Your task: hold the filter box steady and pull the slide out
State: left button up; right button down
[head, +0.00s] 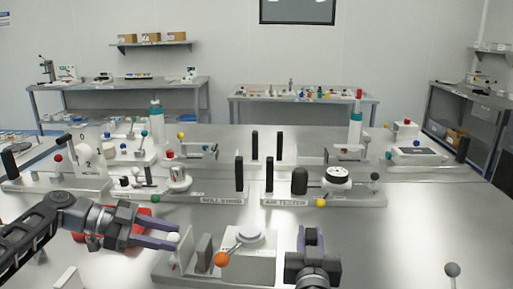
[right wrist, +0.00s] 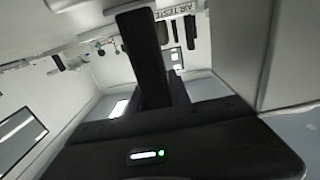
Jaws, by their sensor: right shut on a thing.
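The filter box (head: 252,262) is a pale block with a round cap on top and an orange ball knob at its left front corner. It stands on a pale base at the front middle in the head view. A grey upright plate and a small white knob (head: 173,237), seemingly the slide's, are at the base's left end. My left gripper (head: 176,238) is open, its purple fingers on either side of the white knob.
Behind stand white fixtures with black posts, one plate labelled AIR TESTER (head: 287,203). A red tray (head: 140,222) lies under my left gripper. A grey ball knob (head: 452,269) stands at the front right, with bare table around it.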

jog(key=shift+d+f, duration=0.15)
jog(key=shift+f, duration=0.2)
jog(key=c, duration=1.5)
grip_release()
jog(key=o, duration=0.4)
jog(key=shift+r, duration=0.25)
jog(key=shift+r, duration=0.15)
notch_tip(320, 180, up, 10)
jog(key=shift+f, duration=0.1)
jog(key=shift+w, duration=0.1)
